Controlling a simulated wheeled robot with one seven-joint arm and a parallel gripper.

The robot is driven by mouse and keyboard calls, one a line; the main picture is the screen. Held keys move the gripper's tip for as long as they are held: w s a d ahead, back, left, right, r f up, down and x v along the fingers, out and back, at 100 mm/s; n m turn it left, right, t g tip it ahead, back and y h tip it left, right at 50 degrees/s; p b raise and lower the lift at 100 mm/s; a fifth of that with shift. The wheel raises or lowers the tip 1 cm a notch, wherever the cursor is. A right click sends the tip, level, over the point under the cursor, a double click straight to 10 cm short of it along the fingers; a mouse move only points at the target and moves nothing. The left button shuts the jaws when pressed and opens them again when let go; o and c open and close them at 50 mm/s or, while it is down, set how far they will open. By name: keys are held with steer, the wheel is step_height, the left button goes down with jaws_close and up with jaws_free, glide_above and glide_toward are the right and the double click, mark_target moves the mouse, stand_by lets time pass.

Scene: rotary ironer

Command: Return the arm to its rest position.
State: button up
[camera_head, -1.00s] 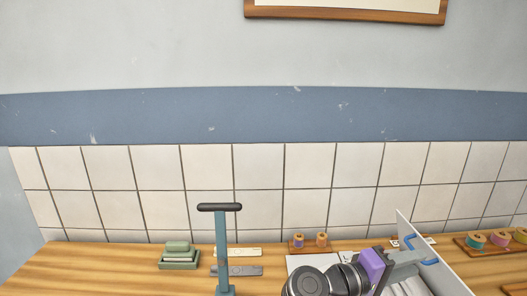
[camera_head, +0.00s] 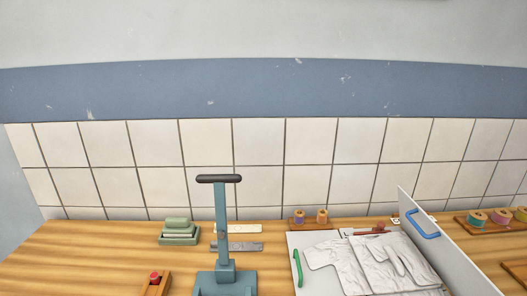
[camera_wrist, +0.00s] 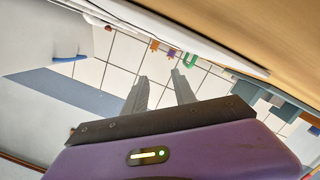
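My gripper (camera_wrist: 158,92) shows in the wrist view, with its purple body below and two grey fingers apart and nothing between them. The wrist view is tilted, with the tiled wall behind the fingers and the underside or edge of a pale board above them. My gripper and arm are out of the head view. In the head view, the rotary ironer's white bed (camera_head: 316,245) lies at the right with crumpled white cloth pieces (camera_head: 375,262) on it. A white upright panel (camera_head: 450,258) with a blue handle (camera_head: 423,224) stands at its right side.
A teal lever post (camera_head: 222,230) with a black crossbar stands on the wooden counter (camera_head: 90,258). A green stack (camera_head: 178,230), a grey metal strip (camera_head: 238,247), a red button on a wooden block (camera_head: 153,281) and thread spools (camera_head: 310,217) also lie there. A green handle (camera_head: 297,267) is on the bed's left.

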steer(key=s, duration=0.3)
steer(key=s+m+y+b, duration=0.1)
steer(key=s, duration=0.3)
steer(key=s+y, duration=0.1)
steer(key=s, duration=0.3)
steer(key=shift+s+a+f+m+t+b, duration=0.1)
steer(key=shift+a+f+m+t+b, duration=0.2)
steer(key=shift+a+f+m+t, duration=0.1)
steer(key=s+d+f+m+g+b, duration=0.1)
steer(key=s+m+b, duration=0.1)
steer(key=s, duration=0.8)
steer(key=s+d+f+m+g+h+b, duration=0.1)
steer(key=s+d+m+b, duration=0.1)
steer(key=s, duration=0.9)
steer(key=shift+m+g, duration=0.3)
steer(key=shift+m, duration=0.2)
steer(key=shift+d+f, duration=0.1)
steer(key=shift+f, duration=0.05)
steer(key=shift+c, duration=0.3)
